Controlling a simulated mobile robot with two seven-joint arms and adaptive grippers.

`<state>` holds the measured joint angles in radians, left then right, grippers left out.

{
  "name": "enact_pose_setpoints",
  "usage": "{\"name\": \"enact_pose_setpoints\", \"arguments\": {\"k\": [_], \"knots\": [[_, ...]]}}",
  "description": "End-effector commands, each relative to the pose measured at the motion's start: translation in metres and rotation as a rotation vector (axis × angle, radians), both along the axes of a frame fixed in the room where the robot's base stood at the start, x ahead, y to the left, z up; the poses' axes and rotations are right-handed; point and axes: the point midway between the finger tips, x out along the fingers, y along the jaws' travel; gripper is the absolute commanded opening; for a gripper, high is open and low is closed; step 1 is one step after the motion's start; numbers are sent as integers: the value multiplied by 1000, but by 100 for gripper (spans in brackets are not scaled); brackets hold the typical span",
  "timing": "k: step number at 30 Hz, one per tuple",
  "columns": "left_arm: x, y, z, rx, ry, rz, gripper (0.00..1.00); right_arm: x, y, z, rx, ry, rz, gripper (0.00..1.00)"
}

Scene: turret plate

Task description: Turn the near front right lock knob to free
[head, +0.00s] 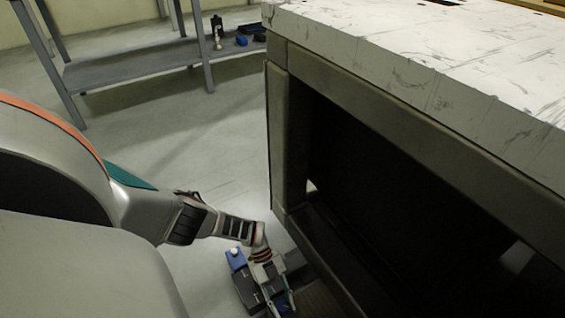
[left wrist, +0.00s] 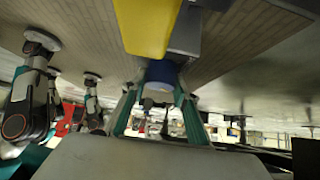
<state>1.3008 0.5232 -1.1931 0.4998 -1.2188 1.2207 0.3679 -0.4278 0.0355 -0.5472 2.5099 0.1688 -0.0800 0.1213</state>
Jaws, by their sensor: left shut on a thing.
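My left gripper (head: 285,294) is low down beside the bench, at the end of my arm coming in from the left. It is at a dark box-like unit (head: 247,292) that carries a blue block with a pale round top (head: 236,257). In the left wrist view the teal fingers of my left gripper (left wrist: 158,92) are shut on a blue knob-like piece (left wrist: 163,72). A yellow part (left wrist: 147,25) and a grey block (left wrist: 187,28) lie just beyond it. I cannot read the knob's setting. My right gripper is not in view.
A bench with a marbled white top (head: 430,70) and a dark open frame stands close on the right of my arm. A grey low shelf (head: 140,70) with small items stands at the back left. The floor (head: 190,150) between them is clear.

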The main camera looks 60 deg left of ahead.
Motion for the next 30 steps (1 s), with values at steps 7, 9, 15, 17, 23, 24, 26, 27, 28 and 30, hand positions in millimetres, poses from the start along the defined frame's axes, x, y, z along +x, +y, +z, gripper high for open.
{"name": "enact_pose_setpoints", "arguments": {"k": [7,9,15,17,23,24,26,27,28,30], "knots": [[-1,1,-1,4,-1,-2,34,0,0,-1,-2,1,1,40],[-1,1,-1,3,0,-1,47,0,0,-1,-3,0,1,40],[0,0,-1,1,0,0,47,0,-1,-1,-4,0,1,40],[0,0,-1,1,0,0,47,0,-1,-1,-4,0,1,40],[0,6,4,2,-1,1,47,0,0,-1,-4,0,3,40],[1,8,7,2,0,1,47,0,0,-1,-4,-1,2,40],[1,14,11,2,-2,0,47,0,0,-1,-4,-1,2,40],[1,17,15,2,-2,0,47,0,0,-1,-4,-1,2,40],[1,20,19,2,0,0,47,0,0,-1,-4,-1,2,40],[2,31,29,3,-2,0,47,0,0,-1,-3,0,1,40]]}}
